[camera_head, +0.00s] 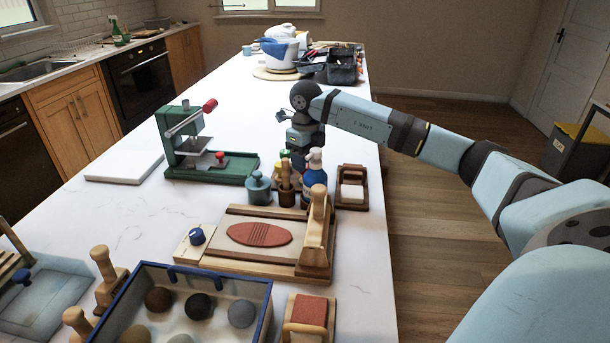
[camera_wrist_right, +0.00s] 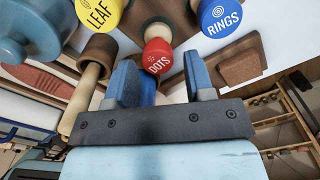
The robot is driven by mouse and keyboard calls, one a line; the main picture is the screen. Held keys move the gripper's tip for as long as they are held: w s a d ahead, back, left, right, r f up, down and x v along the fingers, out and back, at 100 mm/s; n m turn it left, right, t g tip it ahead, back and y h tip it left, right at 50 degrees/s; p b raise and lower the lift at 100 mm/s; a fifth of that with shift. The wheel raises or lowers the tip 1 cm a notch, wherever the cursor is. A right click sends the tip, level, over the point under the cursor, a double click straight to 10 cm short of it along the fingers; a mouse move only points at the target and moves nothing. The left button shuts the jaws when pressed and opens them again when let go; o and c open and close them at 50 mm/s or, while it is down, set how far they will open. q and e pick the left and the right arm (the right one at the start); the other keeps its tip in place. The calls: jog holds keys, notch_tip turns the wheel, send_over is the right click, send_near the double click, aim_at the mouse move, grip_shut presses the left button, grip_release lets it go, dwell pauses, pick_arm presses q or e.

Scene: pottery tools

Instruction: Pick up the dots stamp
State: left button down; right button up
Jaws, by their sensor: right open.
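The dots stamp (camera_wrist_right: 157,56) has a red round end marked DOTS and shows in the right wrist view, just beyond and between my right gripper's fingertips. My right gripper (camera_wrist_right: 160,72) is open, its two blue-grey fingers apart with the stamp not clasped. In the head view my right wrist hangs over the cluster of small tools, and its fingertips are hard to make out. The yellow leaf stamp (camera_wrist_right: 98,12) is left of the dots stamp and the blue rings stamp (camera_wrist_right: 221,17) is right of it. My left gripper is not in view.
A blue spray bottle (camera_head: 314,175) stands close by the wrist. A wooden tool cup (camera_wrist_right: 95,62) is left of the fingers. A green press (camera_head: 210,165), a clay board (camera_head: 210,248) and a wooden holder (camera_head: 352,190) surround the cluster.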

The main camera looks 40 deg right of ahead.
notch_tip(320, 180, down, 4)
jog(key=shift+w+a+f, duration=0.1)
jog(key=shift+f, duration=0.15)
jog(key=c, duration=0.7)
jog(key=shift+r, duration=0.15)
